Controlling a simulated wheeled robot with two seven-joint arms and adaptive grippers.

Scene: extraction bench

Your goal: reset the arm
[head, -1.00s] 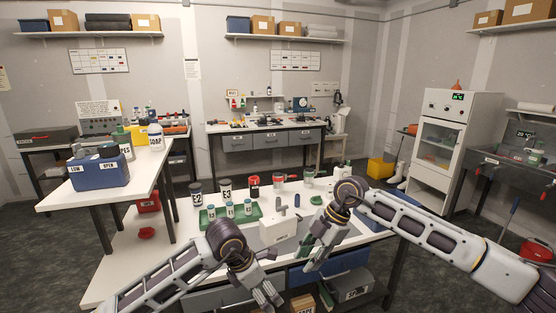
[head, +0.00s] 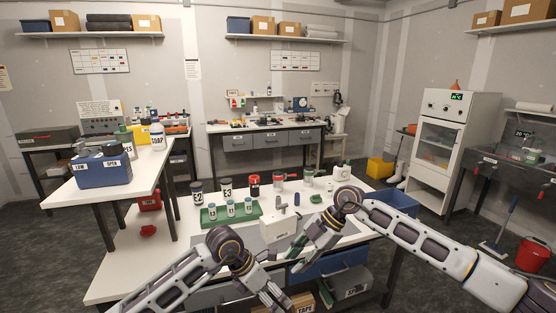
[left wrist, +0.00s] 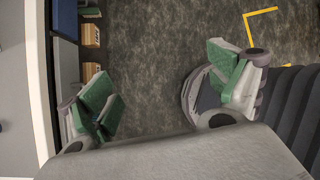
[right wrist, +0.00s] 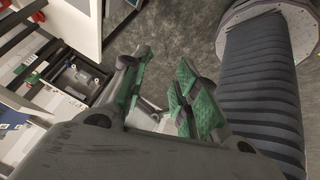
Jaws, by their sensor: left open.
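My left gripper (head: 272,294) hangs low at the front edge of the white bench (head: 130,268). In the left wrist view (left wrist: 165,85) its green-padded fingers are spread, with only dark floor between them. My right gripper (head: 303,246) is over the bench's front side, close to the white box (head: 279,224), and points down and left. In the right wrist view (right wrist: 160,98) its green-padded fingers stand apart with nothing seen held between them. Both arms are bent inward. I cannot tell whether the right fingers touch anything.
A green rack (head: 213,222) with labelled vials and several jars stand on the bench. A blue box (head: 102,170) and a soap bottle (head: 157,136) stand on the raised left table. A blue bin (head: 402,204) is at the bench's right, and a red bucket (head: 533,255) on the floor.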

